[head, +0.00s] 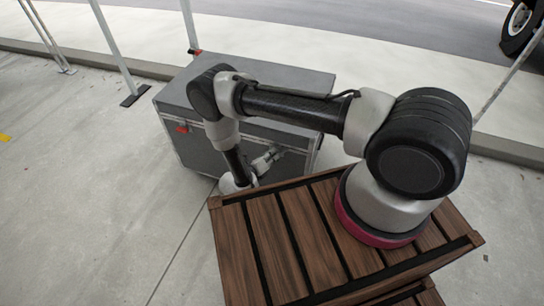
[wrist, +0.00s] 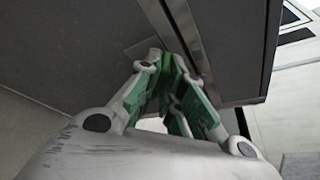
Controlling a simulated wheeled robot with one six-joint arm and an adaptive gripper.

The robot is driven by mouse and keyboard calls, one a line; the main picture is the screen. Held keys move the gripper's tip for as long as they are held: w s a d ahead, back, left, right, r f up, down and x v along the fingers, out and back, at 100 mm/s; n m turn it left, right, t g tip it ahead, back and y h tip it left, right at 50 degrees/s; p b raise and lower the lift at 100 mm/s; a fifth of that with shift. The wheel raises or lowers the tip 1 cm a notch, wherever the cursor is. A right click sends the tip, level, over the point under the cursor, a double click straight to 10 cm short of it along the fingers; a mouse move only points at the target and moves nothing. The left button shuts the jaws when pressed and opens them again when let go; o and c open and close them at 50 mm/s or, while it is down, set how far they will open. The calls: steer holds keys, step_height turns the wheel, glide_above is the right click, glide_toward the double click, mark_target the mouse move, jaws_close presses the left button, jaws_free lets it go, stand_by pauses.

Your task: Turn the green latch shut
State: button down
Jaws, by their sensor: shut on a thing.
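A grey case (head: 180,150) with metal edges stands on the floor behind my wooden deck. My gripper (wrist: 168,72) is at the case's front face in the wrist view, its white fingers with green pads drawn together. A bright green piece, the green latch (wrist: 167,61), shows between the fingertips beside the metal edge strip, and the gripper is shut on it. The fingers hide most of the latch, so its angle cannot be told. In the head view my gripper (head: 268,160) is low in front of the case, and the latch cannot be made out.
A red latch (head: 181,129) sits on the case's left part. Pale posts (head: 112,45) with dark feet stand at the left and behind. A vehicle wheel (head: 518,28) is at the top right. The concrete floor (head: 80,190) at the left is clear.

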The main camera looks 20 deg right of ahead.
steer(key=n+h, duration=0.1)
steer(key=n, duration=0.1)
steer(key=n+h, duration=0.1)
steer(key=n, duration=0.1)
steer(key=n+h, duration=0.1)
steer(key=n, duration=0.2)
steer(key=shift+w+a+f, duration=0.15)
steer(key=shift+f, duration=0.25)
steer(key=shift+h, duration=0.3)
steer(key=c, duration=1.6)
jaws_free()
steer(key=shift+o, duration=0.2)
steer(key=shift+a, duration=0.1)
steer(key=v, duration=1.1)
steer(key=shift+s+a+f+n, duration=0.15)
steer(key=shift+s+a+n, duration=0.15)
